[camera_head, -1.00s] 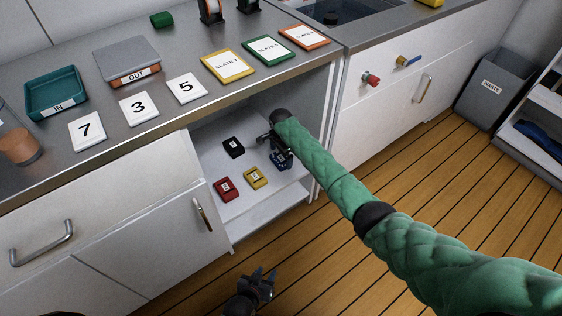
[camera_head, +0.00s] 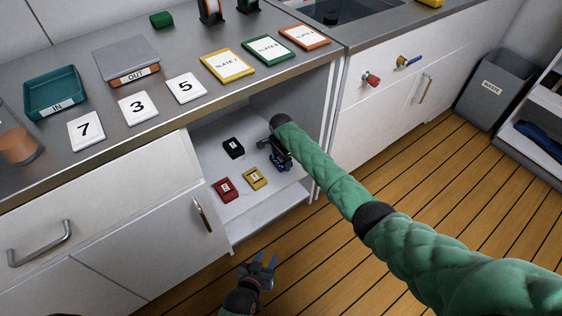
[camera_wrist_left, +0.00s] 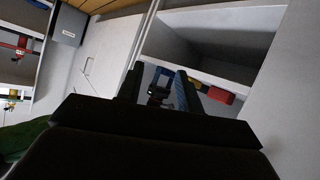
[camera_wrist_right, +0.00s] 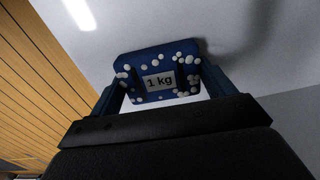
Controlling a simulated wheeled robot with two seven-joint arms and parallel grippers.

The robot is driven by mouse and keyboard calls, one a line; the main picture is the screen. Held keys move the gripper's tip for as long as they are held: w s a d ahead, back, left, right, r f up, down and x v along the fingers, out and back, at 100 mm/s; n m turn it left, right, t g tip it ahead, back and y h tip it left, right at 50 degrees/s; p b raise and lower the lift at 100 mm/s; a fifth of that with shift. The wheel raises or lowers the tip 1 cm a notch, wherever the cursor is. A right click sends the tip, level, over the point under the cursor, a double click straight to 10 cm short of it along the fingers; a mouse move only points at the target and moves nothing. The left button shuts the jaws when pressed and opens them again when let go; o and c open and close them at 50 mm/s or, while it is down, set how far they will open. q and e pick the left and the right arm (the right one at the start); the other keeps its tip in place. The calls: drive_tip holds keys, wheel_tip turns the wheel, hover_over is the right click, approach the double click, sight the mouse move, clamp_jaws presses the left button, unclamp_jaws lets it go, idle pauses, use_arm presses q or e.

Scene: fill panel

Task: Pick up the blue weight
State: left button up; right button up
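The blue weight (camera_head: 281,161) sits on the shelf inside the open cabinet, partly hidden by my right gripper (camera_head: 273,147). In the right wrist view the blue weight (camera_wrist_right: 157,57) shows a "1 kg" label and white spots. My right gripper's fingers (camera_wrist_right: 162,88) are spread wide, one on each side of the weight; I cannot tell whether they touch it. My left gripper (camera_head: 265,259) is open and empty, low in front of the cabinet. In its wrist view its fingers (camera_wrist_left: 158,88) are apart.
Black (camera_head: 233,147), red (camera_head: 226,188) and yellow (camera_head: 255,178) weights stand near the blue one on the shelf (camera_head: 207,150). The cabinet's side wall (camera_head: 310,110) is close to my right arm. The countertop above holds trays, number cards and slates.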

drive_tip(key=shift+r, duration=0.1)
drive_tip(key=c, duration=0.4)
drive_tip(key=shift+c, duration=0.2)
drive_tip(key=shift+w, duration=0.1)
